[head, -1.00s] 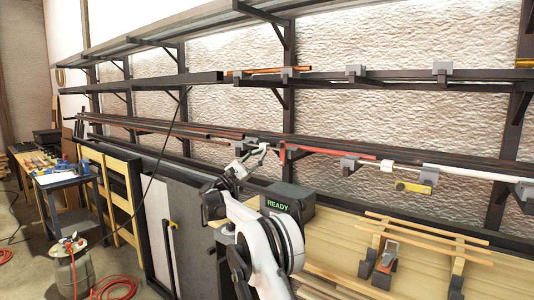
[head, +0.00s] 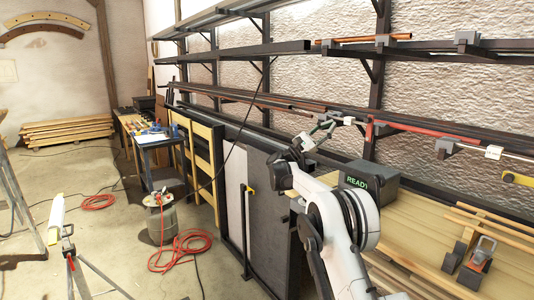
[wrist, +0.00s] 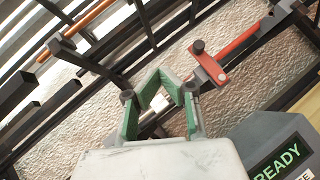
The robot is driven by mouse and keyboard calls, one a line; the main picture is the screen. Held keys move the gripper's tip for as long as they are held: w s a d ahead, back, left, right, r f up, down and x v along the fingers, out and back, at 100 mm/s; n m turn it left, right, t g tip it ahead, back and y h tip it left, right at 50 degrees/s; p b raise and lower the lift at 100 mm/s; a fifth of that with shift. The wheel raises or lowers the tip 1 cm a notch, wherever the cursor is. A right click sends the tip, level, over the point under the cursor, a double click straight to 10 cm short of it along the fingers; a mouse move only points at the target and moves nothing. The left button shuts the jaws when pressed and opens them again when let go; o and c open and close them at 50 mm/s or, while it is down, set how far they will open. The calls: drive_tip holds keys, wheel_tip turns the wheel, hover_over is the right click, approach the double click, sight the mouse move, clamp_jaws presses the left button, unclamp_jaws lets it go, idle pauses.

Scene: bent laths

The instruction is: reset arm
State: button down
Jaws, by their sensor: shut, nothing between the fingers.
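My white arm (head: 335,225) rises from the lower middle of the head view. My gripper (head: 325,126) is at its end, in front of the rack and above and left of the dark box reading READY (head: 357,182). In the wrist view my gripper (wrist: 162,76) has green-faced fingers bent in toward each other, shut and empty. The red clamp piece (wrist: 213,67) on the rack shows just beyond and to the right of it. The READY box also shows at the lower right there (wrist: 275,150).
The wall rack (head: 230,95) carries long laths and bars along its arms. A wooden bench (head: 420,225) with a lath frame and an orange-grey tool (head: 480,253) is at right.

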drive_tip(key=a+r+n+t+y, duration=0.2)
drive_tip(key=r+n+t+y, duration=0.3)
drive_tip(key=r+n+t, duration=0.5)
drive_tip(key=a+r+n+t+y, duration=0.35)
drive_tip(key=r+n+t, duration=0.35)
drive_tip(key=n, duration=0.5)
drive_tip(key=s+a+r+n+t+y, duration=0.1)
drive_tip(key=s+a+n+t+y, duration=0.3)
drive_tip(key=n+y, duration=0.7)
drive_tip(key=s+a+f+n+g+y, duration=0.25)
drive_tip(key=s+f+n, duration=0.25)
drive_tip(key=s+n, duration=0.3)
drive_tip(key=s+a+f+n+g+y, duration=0.1)
drive_tip(key=s+f+n+g+y, duration=0.15)
drive_tip(key=s+f+n, duration=0.55)
drive_tip(key=s+a+f+n+g+y, duration=0.1)
drive_tip(key=s+f+n+g+y, duration=0.2)
drive_tip(key=s, duration=0.8)
drive_tip(key=s+d+f+n+g+h, duration=0.1)
drive_tip(key=s+f+n+g, duration=0.3)
drive_tip(key=s+f, duration=0.7)
drive_tip(key=s+d+f+n+g+h, duration=0.1)
drive_tip(key=s+f+n+g, duration=0.3)
drive_tip(key=s+f, duration=0.7)
drive_tip(key=s+n, duration=0.1)
drive_tip(key=s, duration=0.4)
drive_tip(key=shift+s+d+f, duration=0.15)
drive_tip(key=shift+d+f, duration=0.1)
drive_tip(key=shift+f, duration=0.1)
